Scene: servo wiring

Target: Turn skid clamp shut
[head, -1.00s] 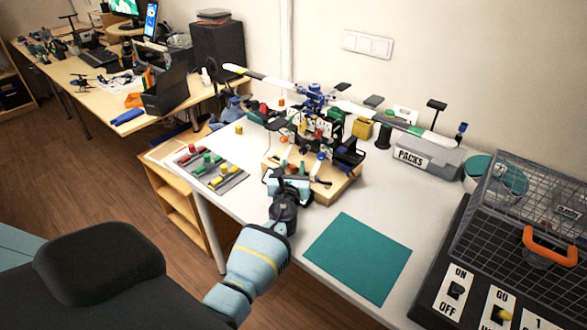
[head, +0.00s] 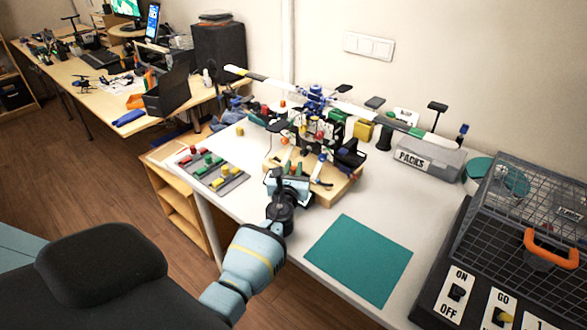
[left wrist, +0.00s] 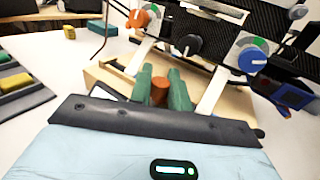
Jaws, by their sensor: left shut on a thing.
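The model helicopter (head: 318,135) stands on a wooden base (head: 335,190) on the white table. My left gripper (head: 293,166) is at the near-left side of that base. In the left wrist view its green fingers (left wrist: 161,88) are shut on an orange-brown round clamp knob (left wrist: 160,91) at the base. Light skid struts (left wrist: 212,90) stand on either side of the fingers. The lower part of the knob and the clamp's contact with the skid are hidden, so its turn angle cannot be told. My right gripper is not in view.
A grey tray of coloured pieces (head: 212,172) lies left of the base. A teal mat (head: 358,260) covers clear table to the right. The PACKS box (head: 428,158) and a wire cage (head: 525,225) stand farther right. Several panel knobs (left wrist: 187,45) are just above the fingers.

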